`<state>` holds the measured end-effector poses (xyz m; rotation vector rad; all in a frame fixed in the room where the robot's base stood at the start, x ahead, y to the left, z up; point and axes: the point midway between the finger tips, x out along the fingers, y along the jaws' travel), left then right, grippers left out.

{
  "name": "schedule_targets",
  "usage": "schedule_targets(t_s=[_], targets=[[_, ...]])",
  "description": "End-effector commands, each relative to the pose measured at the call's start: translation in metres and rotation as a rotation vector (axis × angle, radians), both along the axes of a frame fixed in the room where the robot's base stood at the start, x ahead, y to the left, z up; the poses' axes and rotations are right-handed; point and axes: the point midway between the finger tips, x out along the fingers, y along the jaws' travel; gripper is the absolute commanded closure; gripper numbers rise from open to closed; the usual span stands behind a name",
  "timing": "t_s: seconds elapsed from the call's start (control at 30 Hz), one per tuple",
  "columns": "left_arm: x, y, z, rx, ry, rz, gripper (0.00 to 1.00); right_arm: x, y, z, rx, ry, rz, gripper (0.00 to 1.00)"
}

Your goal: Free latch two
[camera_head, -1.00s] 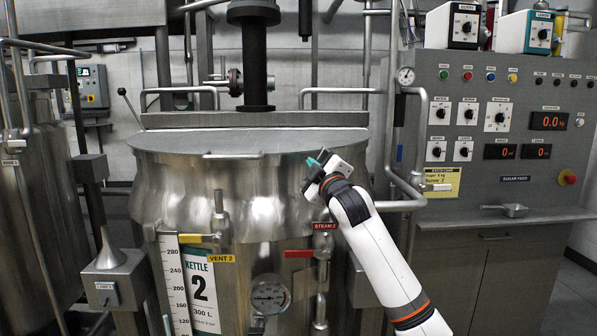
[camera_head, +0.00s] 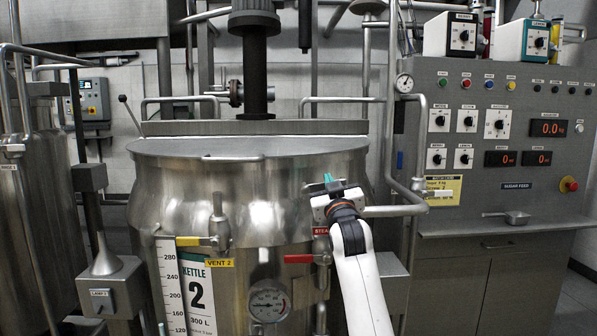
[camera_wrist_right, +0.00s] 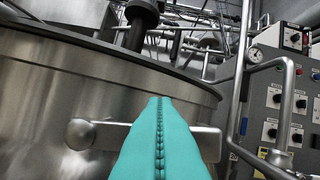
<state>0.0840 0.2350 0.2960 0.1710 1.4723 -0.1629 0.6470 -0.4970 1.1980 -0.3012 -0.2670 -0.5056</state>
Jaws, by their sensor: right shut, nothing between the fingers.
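Kettle 2 (camera_head: 215,190) is a large steel vessel with a flat lid (camera_head: 250,146). My right gripper (camera_head: 328,180) is at its upper right side, below the rim, with teal fingers pressed together and empty. In the right wrist view, the shut fingers (camera_wrist_right: 160,105) point toward the kettle wall. A metal bar with a ball end (camera_wrist_right: 80,135) shows on both sides of the fingers, which cover its middle. It looks like a latch, but I cannot tell whether the fingers touch it. My left gripper is not in view.
A red-handled steam valve (camera_head: 300,259), a yellow-handled vent valve (camera_head: 190,241) and a round gauge (camera_head: 268,300) are on the kettle's front. A bent pipe (camera_head: 420,170) stands close to the right of my gripper. The control panel (camera_head: 500,90) is farther right.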

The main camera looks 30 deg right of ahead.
Motion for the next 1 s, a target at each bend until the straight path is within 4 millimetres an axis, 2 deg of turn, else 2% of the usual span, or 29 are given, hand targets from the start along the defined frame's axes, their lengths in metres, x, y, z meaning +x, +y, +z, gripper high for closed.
schedule_targets(t_s=[0.3,0.87,1.0], targets=[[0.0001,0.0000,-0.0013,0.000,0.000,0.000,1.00,-0.0009,-0.0019,-0.0071,0.098,-0.059,0.000,1.00],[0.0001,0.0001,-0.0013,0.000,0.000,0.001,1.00,-0.0012,-0.0024,-0.0078,0.113,-0.068,0.000,1.00],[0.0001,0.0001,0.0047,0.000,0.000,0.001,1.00,-0.0005,-0.0029,-0.0013,0.112,-0.069,-0.001,1.00]])
